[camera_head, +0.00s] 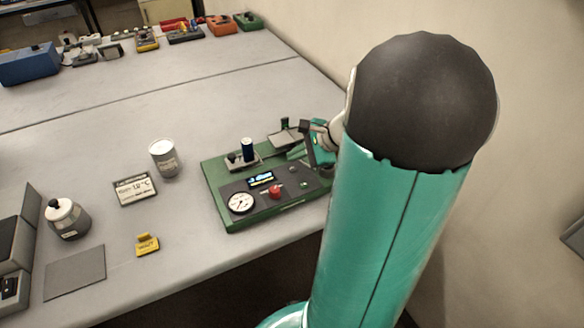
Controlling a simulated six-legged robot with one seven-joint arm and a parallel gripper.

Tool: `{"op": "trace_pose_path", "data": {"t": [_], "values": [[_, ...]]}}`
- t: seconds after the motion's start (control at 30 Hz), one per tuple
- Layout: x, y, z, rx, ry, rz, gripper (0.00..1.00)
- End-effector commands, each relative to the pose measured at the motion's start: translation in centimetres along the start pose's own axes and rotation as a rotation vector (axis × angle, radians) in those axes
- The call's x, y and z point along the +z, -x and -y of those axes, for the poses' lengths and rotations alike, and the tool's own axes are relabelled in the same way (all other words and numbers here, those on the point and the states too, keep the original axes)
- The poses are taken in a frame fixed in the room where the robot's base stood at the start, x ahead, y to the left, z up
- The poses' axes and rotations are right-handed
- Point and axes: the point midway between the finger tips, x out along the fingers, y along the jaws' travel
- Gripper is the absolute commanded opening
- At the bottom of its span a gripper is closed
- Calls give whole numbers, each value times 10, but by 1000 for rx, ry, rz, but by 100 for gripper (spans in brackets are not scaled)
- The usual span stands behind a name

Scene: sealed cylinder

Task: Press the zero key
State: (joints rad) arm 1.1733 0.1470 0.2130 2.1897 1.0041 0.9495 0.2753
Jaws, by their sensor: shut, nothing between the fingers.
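A green instrument (232,223) sits near the table's front right edge. Its dark panel carries a lit display (261,179), a round white dial (241,203), a red knob (275,191) and small buttons (292,169). Which of these is the zero key cannot be told; labels are too small to read. My gripper (309,160) is shut and empty over the right end of the instrument, partly hidden by my large teal arm link. Whether the fingertips touch the panel cannot be told.
Several devices line the far table. A wall rises right.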

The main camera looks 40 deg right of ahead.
Motion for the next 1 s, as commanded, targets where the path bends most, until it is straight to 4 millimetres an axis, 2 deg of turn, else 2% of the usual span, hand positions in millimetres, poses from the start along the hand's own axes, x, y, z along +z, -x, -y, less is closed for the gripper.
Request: {"op": "trace_pose_path", "data": {"t": [0.23, 1.0], "values": [[-6, -8, -6, -1, 0, -1, 0], [-6, -8, -6, 0, 0, -1, 0]]}}
